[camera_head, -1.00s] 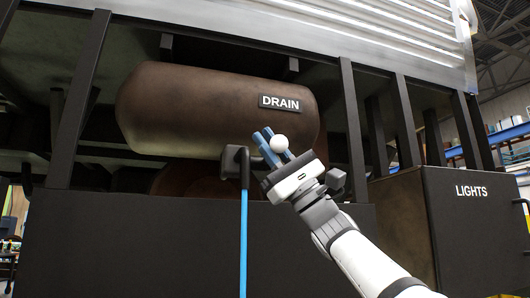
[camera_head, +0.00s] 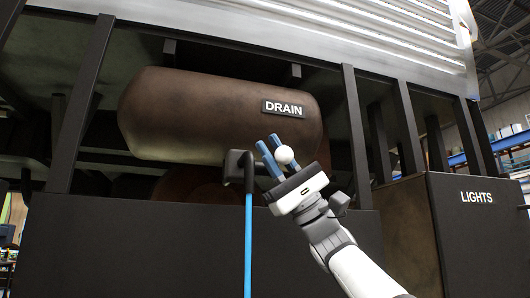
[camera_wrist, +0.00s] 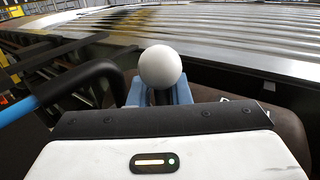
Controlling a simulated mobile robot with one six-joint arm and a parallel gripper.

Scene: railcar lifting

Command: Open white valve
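The white valve's visible part is a round white ball knob (camera_head: 284,154), which also shows in the wrist view (camera_wrist: 160,67). It is at the blue fingers of my gripper (camera_head: 267,148), in front of the lower right of the brown DRAIN tank (camera_head: 190,110). In the wrist view the ball sits over the fingers (camera_wrist: 160,93) and hides their far part. A narrow dark gap shows between the fingers, narrower than the ball. The ball hides whatever stem is behind it, so I cannot tell whether the fingers grip anything.
A black fitting with a blue hose (camera_head: 248,240) stands just left of my gripper; its hose also shows in the wrist view (camera_wrist: 17,111). Dark upright posts (camera_head: 356,135) flank the tank. A dark box marked LIGHTS (camera_head: 455,235) stands at the right.

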